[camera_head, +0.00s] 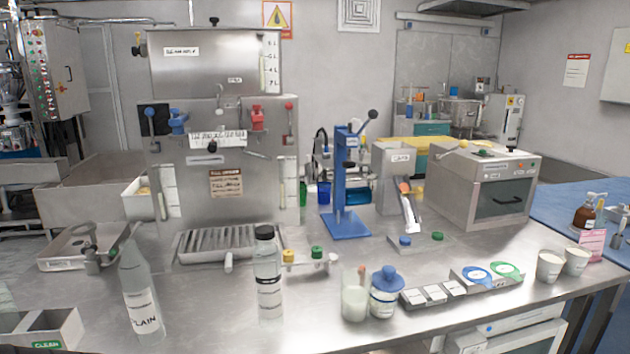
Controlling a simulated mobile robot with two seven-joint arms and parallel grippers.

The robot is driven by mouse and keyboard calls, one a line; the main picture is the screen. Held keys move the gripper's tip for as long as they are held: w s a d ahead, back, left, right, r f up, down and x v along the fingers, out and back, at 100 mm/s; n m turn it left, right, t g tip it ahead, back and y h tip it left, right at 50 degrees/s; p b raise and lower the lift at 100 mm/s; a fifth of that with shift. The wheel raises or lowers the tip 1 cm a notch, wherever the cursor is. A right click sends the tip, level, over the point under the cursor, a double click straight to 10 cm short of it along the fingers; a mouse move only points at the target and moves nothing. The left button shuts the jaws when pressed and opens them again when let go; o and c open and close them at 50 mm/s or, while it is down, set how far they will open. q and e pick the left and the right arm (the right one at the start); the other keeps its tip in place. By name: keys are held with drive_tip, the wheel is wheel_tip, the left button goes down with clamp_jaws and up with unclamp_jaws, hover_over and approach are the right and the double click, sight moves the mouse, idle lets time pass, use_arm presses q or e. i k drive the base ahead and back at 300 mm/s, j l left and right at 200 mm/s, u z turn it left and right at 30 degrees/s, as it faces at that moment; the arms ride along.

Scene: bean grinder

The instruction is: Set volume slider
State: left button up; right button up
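A large steel dispensing machine (225,150) stands at the back left of the steel counter. Its upper tank has a vertical level scale (269,62) at the right edge, with markings too small to read surely. Below it are a blue valve (178,121), a red valve (257,117) and a labelled plate (217,139). A small dark handle (205,160) sits under that plate. White graduated strips (169,190) run down the front's sides. I cannot tell which part is the volume slider. Neither gripper shows in the head view.
A clear bottle with a black cap (267,275), a grey bottle (142,295) and two jars stand near the counter's front. A blue press (345,190) and a steel oven-like box (487,188) stand to the right. Two cups (549,266) are at the right edge.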

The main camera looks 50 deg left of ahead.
sight(211, 148)
drive_tip(key=u, duration=2.05)
